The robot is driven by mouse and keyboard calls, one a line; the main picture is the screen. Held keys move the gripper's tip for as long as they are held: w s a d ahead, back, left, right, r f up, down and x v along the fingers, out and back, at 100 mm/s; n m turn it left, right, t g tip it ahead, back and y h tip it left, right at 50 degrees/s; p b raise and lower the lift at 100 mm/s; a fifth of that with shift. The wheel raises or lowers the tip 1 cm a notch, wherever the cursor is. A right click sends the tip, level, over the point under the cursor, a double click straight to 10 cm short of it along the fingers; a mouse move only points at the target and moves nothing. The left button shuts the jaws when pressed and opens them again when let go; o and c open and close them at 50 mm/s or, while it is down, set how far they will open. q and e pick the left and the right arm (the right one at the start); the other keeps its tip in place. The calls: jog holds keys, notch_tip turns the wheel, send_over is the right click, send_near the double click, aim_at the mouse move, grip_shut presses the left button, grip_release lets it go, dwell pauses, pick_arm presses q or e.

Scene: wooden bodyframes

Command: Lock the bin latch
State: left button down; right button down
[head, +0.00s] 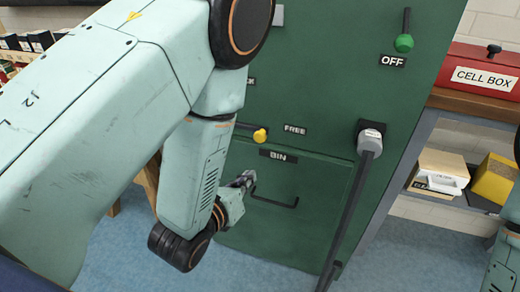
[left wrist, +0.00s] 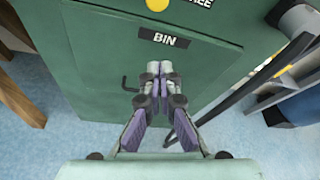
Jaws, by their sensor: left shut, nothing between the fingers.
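The bin latch (head: 260,135) is a dark lever with a yellow knob. It lies about level on the green cabinet, its knob beside the FREE label (head: 295,129). In the left wrist view the yellow knob (left wrist: 157,4) shows at the top edge. Below it is the bin front with a BIN label (head: 278,156) and a dark bar handle (head: 275,202). My left gripper (head: 247,178) is shut and empty, in front of the bin panel, below and left of the knob. In the left wrist view its fingertips (left wrist: 153,72) meet below the BIN label.
A grey plug (head: 371,137) with a thick dark cable hangs right of the bin. A green-knobbed lever (head: 404,43) stands above an OFF label. A red cell box (head: 480,75) sits on a shelf at right. My left arm hides the cabinet's left part.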

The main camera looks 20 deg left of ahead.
pick_arm(q)
jog(key=shift+w+d, duration=0.1)
pick_arm(e)
jog(key=shift+d, duration=0.1)
